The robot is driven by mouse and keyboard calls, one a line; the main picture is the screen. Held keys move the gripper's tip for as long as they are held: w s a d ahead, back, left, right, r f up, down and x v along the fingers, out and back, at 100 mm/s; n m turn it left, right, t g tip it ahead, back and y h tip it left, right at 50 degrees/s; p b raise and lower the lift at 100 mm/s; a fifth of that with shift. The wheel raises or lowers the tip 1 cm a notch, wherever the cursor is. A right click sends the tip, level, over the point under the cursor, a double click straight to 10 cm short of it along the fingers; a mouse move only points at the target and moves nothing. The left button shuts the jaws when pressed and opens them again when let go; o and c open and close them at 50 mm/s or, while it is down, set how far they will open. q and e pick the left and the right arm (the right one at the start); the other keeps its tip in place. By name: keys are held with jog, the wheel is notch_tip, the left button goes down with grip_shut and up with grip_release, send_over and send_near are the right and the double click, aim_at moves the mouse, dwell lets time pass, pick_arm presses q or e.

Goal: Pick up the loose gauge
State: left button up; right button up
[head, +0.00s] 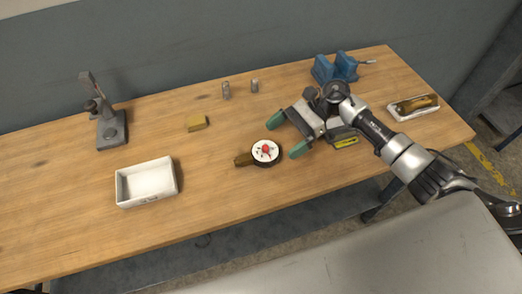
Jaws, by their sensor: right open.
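The loose gauge (266,152) lies on the wooden table near the middle. It has a round white dial face with a red centre, a dark rim and a brownish stem pointing left. My right gripper (283,135) comes in from the right with its green-tipped fingers spread open. The fingertips are at the gauge's right side, one above and one below it in the picture. I cannot tell whether they touch it. My left gripper is not in view.
A white open box (147,183) and a grey stand (109,127) are on the left. A yellow-marked tool (346,142) lies under my right arm.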

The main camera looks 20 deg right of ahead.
aim_at(268, 146)
jog(key=shift+s+a, duration=0.1)
jog(key=shift+a, duration=0.4)
jog(key=x, duration=0.1)
jog(key=p+x, duration=0.1)
jog(key=x, duration=0.1)
jog(key=p+x, duration=0.1)
jog(key=shift+s+a+r, duration=0.15)
jog(key=shift+a+r, duration=0.1)
jog(key=shift+a, duration=0.05)
jog(key=shift+a+f, duration=0.15)
jog(key=shift+a, duration=0.05)
jog(key=shift+f, duration=0.1)
jog(key=shift+c, duration=0.5)
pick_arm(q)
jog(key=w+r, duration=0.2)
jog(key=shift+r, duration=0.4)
pick_arm(e)
jog(key=c, duration=1)
